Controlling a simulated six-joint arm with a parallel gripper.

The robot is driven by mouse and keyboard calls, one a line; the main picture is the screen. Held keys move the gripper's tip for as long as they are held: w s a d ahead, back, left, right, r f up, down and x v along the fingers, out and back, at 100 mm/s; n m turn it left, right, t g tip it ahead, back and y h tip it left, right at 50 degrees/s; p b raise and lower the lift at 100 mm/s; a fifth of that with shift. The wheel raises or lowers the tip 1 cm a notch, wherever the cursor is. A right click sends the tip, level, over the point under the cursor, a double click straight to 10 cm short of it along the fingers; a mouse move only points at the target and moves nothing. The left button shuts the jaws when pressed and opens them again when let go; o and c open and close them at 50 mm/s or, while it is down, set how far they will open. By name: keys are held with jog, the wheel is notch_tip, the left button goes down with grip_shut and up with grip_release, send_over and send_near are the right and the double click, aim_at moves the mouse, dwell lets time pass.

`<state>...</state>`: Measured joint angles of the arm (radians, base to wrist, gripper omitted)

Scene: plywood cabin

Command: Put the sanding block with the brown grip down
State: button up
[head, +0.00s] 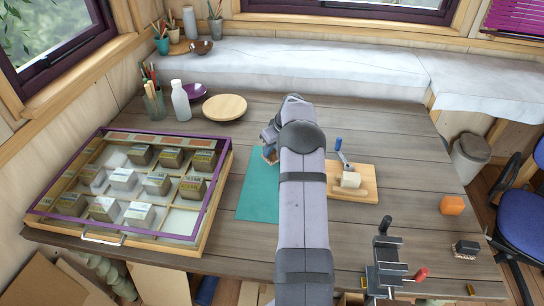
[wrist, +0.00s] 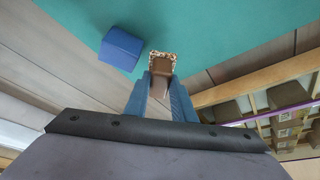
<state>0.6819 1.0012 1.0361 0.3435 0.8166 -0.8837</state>
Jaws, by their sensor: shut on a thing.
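My gripper (wrist: 160,80) is shut on the sanding block with the brown grip (wrist: 162,62), which shows a speckled pale rim around its brown part. In the head view my gripper (head: 270,138) is at the far end of the teal mat (head: 258,195), partly hidden by my arm. A small brownish part of the held block (head: 270,154) shows under it. The mat (wrist: 230,35) also shows in the wrist view, below the block. I cannot tell whether the block touches it. A blue block (wrist: 121,49) lies beside the held block in the wrist view.
A purple-framed case (head: 205,200) of several blocks stands at the left. A vise (head: 385,262), an orange cube (head: 452,205) and a dark-topped block (head: 466,249) stand at the right.

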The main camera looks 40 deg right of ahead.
aim_at(272, 156)
jog(key=shift+f+p, duration=0.55)
jog(key=shift+f, duration=1.25)
jog(key=shift+f, duration=0.2)
jog(key=o, duration=0.7)
jog(key=shift+o, duration=0.2)
jog(key=shift+r, duration=0.1)
jog(key=shift+r, duration=0.15)
jog(key=b+v, duration=0.3)
jog(key=v, duration=0.9)
